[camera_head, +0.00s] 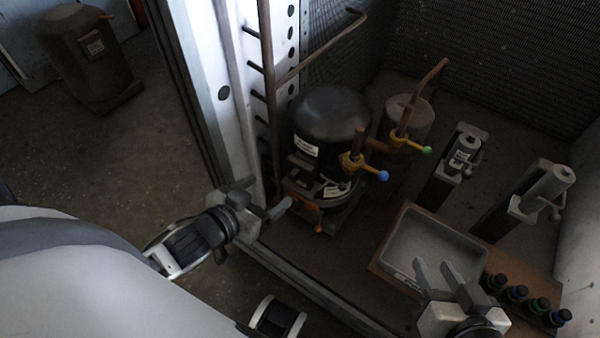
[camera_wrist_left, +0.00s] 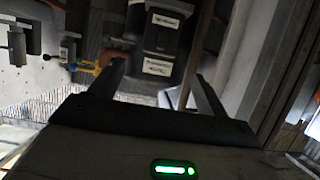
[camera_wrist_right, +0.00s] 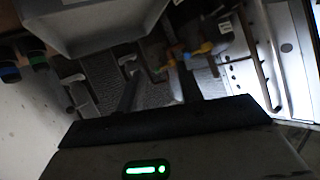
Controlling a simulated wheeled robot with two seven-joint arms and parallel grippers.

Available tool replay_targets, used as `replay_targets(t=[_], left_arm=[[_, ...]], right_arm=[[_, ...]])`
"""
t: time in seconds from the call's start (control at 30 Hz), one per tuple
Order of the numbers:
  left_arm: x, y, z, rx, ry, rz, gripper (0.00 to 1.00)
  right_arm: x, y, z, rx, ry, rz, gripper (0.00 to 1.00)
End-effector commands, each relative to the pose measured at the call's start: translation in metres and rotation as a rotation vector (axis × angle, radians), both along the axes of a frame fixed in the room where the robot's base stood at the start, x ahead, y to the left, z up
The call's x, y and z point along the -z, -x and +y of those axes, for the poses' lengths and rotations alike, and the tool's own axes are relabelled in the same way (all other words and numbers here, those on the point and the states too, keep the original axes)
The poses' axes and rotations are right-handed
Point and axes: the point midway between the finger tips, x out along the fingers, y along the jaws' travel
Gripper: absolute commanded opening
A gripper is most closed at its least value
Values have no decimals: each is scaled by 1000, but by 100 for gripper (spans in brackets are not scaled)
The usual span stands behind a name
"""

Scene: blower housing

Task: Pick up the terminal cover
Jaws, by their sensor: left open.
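A small dark box on the side of the black compressor (camera_head: 332,115) looks like the terminal cover (camera_head: 302,163); its outline blends into the dark shell. In the left wrist view, a dark boxy part with white labels, likely the cover (camera_wrist_left: 162,45), is ahead of the fingers. My left gripper (camera_head: 268,196) is open and empty, at the housing's front edge, left of and below the cover in the head view, apart from it. It also shows in the left wrist view (camera_wrist_left: 158,74). My right gripper (camera_head: 436,272) is open and empty over the grey tray.
A grey tray (camera_head: 397,225) lies on a brown board, with several dark capped bottles (camera_head: 516,293) beside it. Copper pipes and valves with blue and green knobs (camera_head: 383,176) stand right of the compressor. A white slotted post (camera_head: 222,93) rises at left.

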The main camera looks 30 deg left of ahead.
Motion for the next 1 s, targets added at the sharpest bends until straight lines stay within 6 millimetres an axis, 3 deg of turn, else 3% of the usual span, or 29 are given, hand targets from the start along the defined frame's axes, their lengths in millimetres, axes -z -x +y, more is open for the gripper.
replay_targets(t=[0.33, 0.57, 0.73, 1.0], left_arm=[[31, -68, -9, -1, -3, -3, 76], [37, -85, -11, -1, -2, 1, 76], [53, -101, -13, -1, -3, -1, 76], [66, -128, -16, 0, -2, 0, 76]], right_arm=[[-13, 0, 7, -11, -53, -111, 36], [-21, 1, 9, -12, -74, -146, 36], [-14, 1, 11, -10, -117, -148, 36], [-29, -3, 17, -7, -220, -175, 36]])
